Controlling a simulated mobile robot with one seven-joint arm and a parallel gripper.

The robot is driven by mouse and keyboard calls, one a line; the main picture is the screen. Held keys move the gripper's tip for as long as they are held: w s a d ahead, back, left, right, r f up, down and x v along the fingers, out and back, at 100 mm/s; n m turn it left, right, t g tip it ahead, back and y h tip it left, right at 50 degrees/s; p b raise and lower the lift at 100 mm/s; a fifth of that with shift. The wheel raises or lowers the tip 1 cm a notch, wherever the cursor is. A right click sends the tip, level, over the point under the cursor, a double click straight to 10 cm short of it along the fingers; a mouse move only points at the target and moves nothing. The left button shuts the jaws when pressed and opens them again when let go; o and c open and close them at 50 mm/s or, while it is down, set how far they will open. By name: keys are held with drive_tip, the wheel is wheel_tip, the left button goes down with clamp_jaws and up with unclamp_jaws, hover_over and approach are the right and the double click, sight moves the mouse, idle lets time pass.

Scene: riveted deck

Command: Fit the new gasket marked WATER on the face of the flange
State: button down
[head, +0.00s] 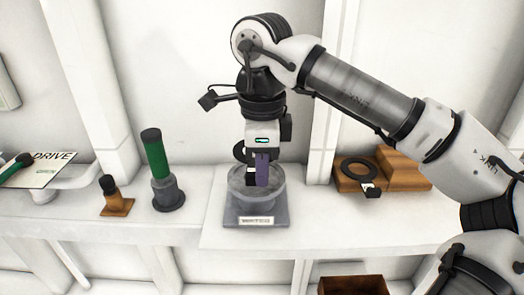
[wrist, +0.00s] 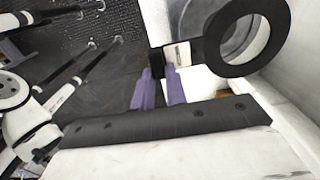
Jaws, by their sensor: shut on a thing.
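The flange (head: 245,212) is a grey round fitting on a square base, with a plate reading WATER on its front. My gripper (head: 258,182) is in front of and over the flange in the head view. In the wrist view, my gripper (wrist: 164,72) is shut on the dark tab of a black ring gasket (wrist: 275,15). The tab has a white label whose writing I cannot read. The ring stands out beyond the fingers, and grey round metal shows through and beside it. In the head view, the held gasket (head: 239,151) is mostly hidden behind my gripper. I cannot tell whether it touches the flange.
Another black ring gasket (head: 360,168) with a white-labelled tab lies on a brown block (head: 400,178) at right. A green-handled tool (head: 156,157) stands upright in a dark holder, beside a brown block with a black knob (head: 110,187). A DRIVE card (head: 50,168) is far left.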

drive_tip(key=shift+s+r, duration=0.1)
drive_tip(key=shift+s, duration=0.05)
drive_tip(key=shift+f+b, duration=2.05)
drive_tip(key=shift+f, duration=0.5)
drive_tip(key=shift+f+b, duration=0.9)
idle(0.7)
drive_tip(key=c, duration=1.3)
unclamp_jaws()
drive_tip(key=shift+c, duration=0.2)
drive_tip(key=shift+r, duration=0.1)
wheel_tip(320, 180, up, 14)
drive_tip(key=shift+f+p, duration=0.15)
drive_tip(key=shift+p, duration=0.15)
drive_tip(key=shift+f, duration=0.1)
